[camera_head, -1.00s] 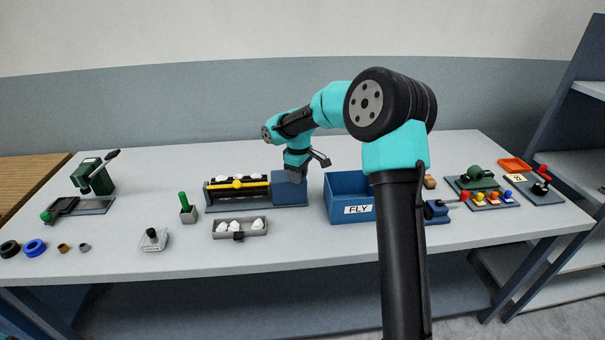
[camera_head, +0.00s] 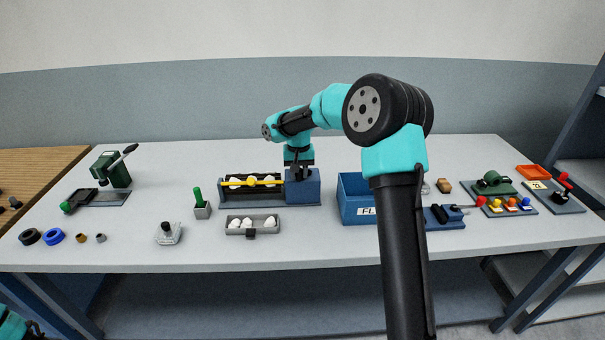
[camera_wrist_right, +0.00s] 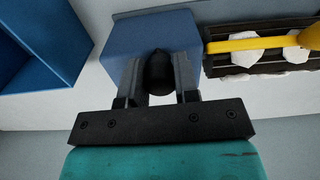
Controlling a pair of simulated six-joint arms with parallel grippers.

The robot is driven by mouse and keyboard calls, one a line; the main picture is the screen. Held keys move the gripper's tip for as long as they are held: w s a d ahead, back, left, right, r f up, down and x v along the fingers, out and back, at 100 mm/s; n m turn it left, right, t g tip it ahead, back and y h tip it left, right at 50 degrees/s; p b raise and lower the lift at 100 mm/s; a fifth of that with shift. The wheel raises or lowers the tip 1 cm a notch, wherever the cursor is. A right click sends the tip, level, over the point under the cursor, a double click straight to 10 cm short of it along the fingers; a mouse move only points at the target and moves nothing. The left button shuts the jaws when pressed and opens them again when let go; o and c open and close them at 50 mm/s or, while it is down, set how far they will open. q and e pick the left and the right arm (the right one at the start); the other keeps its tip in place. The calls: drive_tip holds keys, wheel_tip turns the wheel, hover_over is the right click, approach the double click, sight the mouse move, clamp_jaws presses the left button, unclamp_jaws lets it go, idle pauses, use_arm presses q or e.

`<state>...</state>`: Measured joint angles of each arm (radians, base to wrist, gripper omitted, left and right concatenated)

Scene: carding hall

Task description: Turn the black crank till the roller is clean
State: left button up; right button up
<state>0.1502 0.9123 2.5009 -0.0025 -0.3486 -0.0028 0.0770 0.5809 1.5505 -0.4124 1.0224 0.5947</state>
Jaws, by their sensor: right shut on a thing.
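The carding machine has a dark roller (camera_head: 227,188) with white tufts of fibre on it and a yellow bar (camera_head: 250,182) across it. A blue housing (camera_head: 309,190) stands at its right end. In the right wrist view the black crank knob (camera_wrist_right: 160,74) stands between the two fingers of my right gripper (camera_wrist_right: 158,78), in front of the blue housing (camera_wrist_right: 130,40). My right gripper (camera_head: 299,168) is shut on this knob. The rest of the crank is hidden. At the lower left corner only a bit of my left arm shows, its jaws unclear.
A blue bin (camera_head: 352,192) marked FLY stands close to the right of the housing. A grey tray (camera_head: 237,231) with white tufts lies in front. A green-handled tool (camera_head: 198,197) stands in a holder on the left. The table behind the machine is clear.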

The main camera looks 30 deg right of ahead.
drive_tip(key=w+m, duration=0.1)
drive_tip(key=m, duration=0.1)
drive_tip(key=w+m, duration=0.1)
drive_tip(key=m, duration=0.1)
drive_tip(key=shift+a+m, duration=0.15)
drive_tip(key=shift+m, duration=0.15)
drive_tip(key=shift+w+d+m, duration=0.15)
drive_tip(key=shift+w+m, duration=0.35)
drive_tip(key=shift+m, duration=0.65)
drive_tip(key=shift+w+d+m, duration=0.1)
drive_tip(key=shift+w+m, duration=0.4)
drive_tip(key=shift+m, duration=0.65)
drive_tip(key=o, duration=0.9)
wheel_tip(320, 180, up, 18)
drive_tip(key=shift+f, duration=0.25)
